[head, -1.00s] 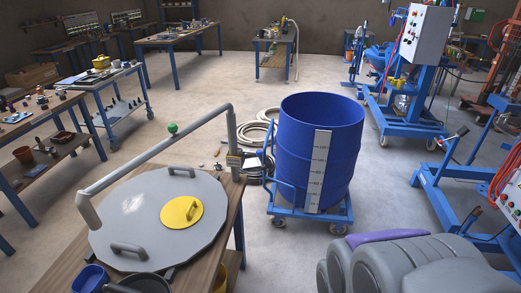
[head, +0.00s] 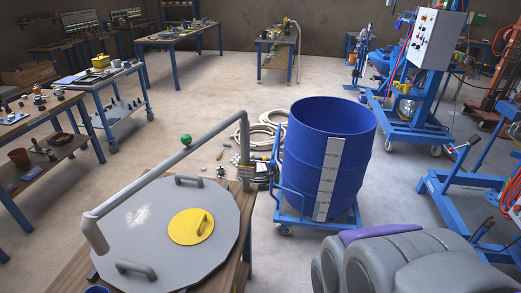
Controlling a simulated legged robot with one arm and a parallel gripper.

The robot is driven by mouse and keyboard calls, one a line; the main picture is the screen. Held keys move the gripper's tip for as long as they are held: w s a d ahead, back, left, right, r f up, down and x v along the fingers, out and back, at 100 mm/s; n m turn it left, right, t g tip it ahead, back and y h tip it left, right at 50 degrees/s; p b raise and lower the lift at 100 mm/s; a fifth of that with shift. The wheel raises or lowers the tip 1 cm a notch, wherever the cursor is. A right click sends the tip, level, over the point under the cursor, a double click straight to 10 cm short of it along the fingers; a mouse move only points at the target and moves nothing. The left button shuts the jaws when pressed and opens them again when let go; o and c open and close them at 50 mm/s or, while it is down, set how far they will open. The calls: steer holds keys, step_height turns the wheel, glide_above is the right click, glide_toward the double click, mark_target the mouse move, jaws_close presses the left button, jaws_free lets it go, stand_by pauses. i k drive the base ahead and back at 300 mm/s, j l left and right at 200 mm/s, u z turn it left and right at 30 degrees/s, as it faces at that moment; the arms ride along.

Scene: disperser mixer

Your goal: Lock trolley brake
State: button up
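A blue trolley (head: 291,217) with small caster wheels stands on the floor right of centre in the head view. A large blue drum (head: 305,150) with a white measuring scale (head: 328,178) stands upright on it. The trolley's handle frame rises along the drum's left side. A front caster (head: 285,230) shows below the trolley's left corner. The other casters are largely hidden by the drum and by my grey arm links (head: 400,262). The brake is too small to make out. My gripper is not in view, and nothing of mine touches the trolley.
A wooden table (head: 238,245) with a grey lid (head: 160,240) and a bent pipe frame (head: 165,165) stands close at the left. Coiled hoses (head: 262,136) lie behind the trolley. A blue machine frame (head: 450,205) stands at the right. Open floor lies between table and trolley.

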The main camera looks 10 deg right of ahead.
mark_target(271, 174)
steer(key=i+l+u, duration=0.3)
steer(key=i+l, duration=0.2)
steer(key=i+l+u, duration=0.3)
steer(key=l, duration=0.3)
steer(key=i, duration=0.1)
